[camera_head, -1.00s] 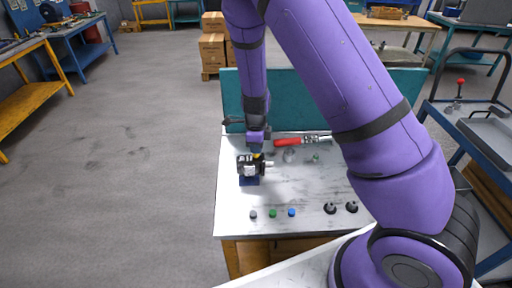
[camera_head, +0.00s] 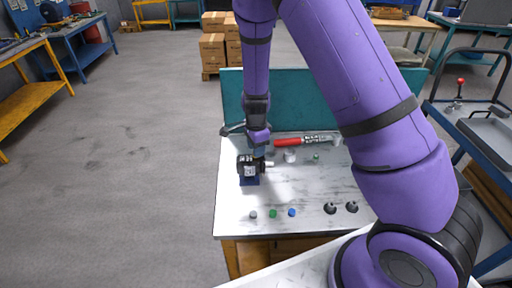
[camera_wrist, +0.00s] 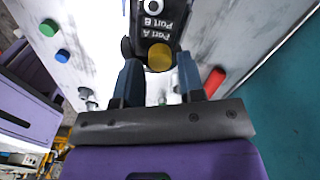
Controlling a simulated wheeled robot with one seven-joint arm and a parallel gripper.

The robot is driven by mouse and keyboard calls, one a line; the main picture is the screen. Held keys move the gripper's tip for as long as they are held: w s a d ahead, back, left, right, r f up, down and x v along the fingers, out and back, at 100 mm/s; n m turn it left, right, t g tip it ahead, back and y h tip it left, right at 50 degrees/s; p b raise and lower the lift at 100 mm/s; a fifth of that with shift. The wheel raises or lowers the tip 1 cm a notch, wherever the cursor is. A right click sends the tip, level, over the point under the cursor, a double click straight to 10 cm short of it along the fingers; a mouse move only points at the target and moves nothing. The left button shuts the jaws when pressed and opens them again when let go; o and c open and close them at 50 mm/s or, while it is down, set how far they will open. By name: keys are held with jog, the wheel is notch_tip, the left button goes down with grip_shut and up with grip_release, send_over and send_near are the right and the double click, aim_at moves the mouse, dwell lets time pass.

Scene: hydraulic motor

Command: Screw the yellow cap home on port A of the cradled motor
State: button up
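The dark motor (camera_head: 247,166) sits in its blue cradle (camera_head: 249,181) at the table's left side. In the wrist view the motor (camera_wrist: 153,33) shows upside-down labels for A and B. The yellow cap (camera_wrist: 160,57) is at the motor's face beside the A label; how far it is threaded cannot be seen. My gripper (camera_wrist: 162,66) points at the motor, one finger on each side of the cap. A narrow gap seems to show by the right finger, but contact is unclear. In the head view my gripper (camera_head: 258,153) is just above the motor and the cap is hidden.
A red-handled tool (camera_head: 290,142) lies at the back, before a teal panel (camera_head: 330,105).

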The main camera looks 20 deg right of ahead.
jog(key=n, duration=0.4)
jog(key=shift+c, duration=0.2)
dwell(0.3)
grip_shut()
jog(key=m, duration=0.4)
jog(key=shift+m, duration=0.8)
